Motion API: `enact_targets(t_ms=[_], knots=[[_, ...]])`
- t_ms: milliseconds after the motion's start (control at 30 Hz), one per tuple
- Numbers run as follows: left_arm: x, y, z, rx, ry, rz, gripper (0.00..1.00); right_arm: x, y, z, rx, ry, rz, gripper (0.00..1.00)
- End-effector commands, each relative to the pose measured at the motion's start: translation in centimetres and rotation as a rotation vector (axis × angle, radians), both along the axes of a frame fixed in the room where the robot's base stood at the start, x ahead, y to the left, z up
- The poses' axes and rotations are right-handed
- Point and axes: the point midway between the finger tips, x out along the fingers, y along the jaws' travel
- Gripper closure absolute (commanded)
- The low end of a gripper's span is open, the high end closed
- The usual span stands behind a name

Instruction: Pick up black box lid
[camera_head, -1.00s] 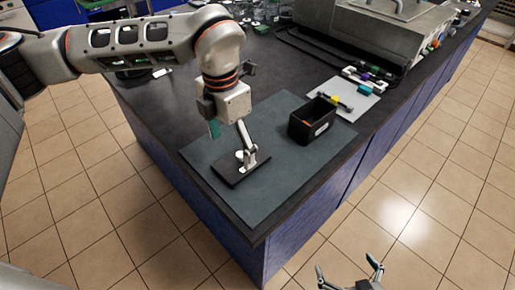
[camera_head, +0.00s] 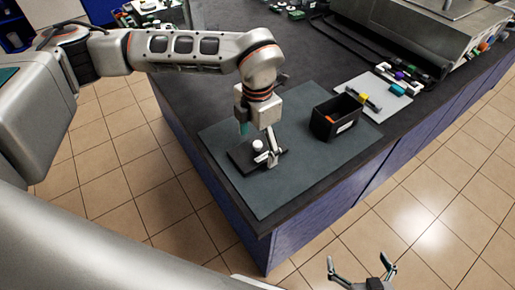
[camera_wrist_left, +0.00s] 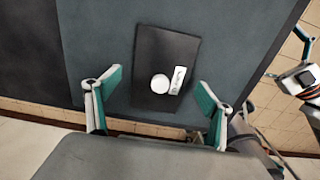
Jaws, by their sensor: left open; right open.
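The black box lid (camera_head: 238,160) is a flat black plate with a round white knob and a small white label. It lies flat on the grey-green mat near the bench corner. In the left wrist view the lid (camera_wrist_left: 150,58) lies ahead of and between the fingers. My left gripper (camera_head: 257,143) is open, pointing down over the lid. Its fingers (camera_wrist_left: 160,86) stand on either side of the knob; I cannot tell their exact height above the lid. My right gripper (camera_head: 361,265) is open and empty, low at the bottom of the head view, away from the bench.
An open black box (camera_head: 322,126) with a white label stands on the mat (camera_head: 292,188), right of the lid. A white board (camera_head: 375,108) with small coloured parts lies beyond it. A large grey machine (camera_head: 410,35) stands at the back. Bare mat lies in front of the lid.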

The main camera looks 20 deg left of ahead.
Motion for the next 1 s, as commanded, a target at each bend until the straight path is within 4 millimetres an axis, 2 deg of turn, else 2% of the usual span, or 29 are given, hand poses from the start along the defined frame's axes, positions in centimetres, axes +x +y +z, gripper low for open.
enact_targets(t_ms=[233,267,400,433,767,1000], knots=[[0.0,0.0,-0.3,-0.001,-0.001,0.000,0.19,0.1,-0.1,0.0,-0.002,-0.002,0.000,0.00],[0.0,0.0,-0.3,-0.001,-0.001,0.000,0.21,0.1,-0.1,0.0,-0.003,-0.002,0.000,0.00],[0.0,0.0,-0.3,-0.001,-0.001,0.000,0.58,0.1,-0.2,0.0,-0.004,-0.002,0.001,0.00],[0.0,0.0,-0.3,-0.001,-0.001,0.000,0.61,0.1,-0.2,0.0,-0.004,-0.002,0.001,0.00],[0.0,0.0,-0.1,-0.001,-0.001,0.000,0.61,0.2,-0.2,0.0,-0.004,-0.002,0.001,0.00],[0.2,0.0,1.6,-0.001,-0.005,0.000,0.61,0.2,-0.2,0.0,-0.004,-0.002,0.001,0.00]])
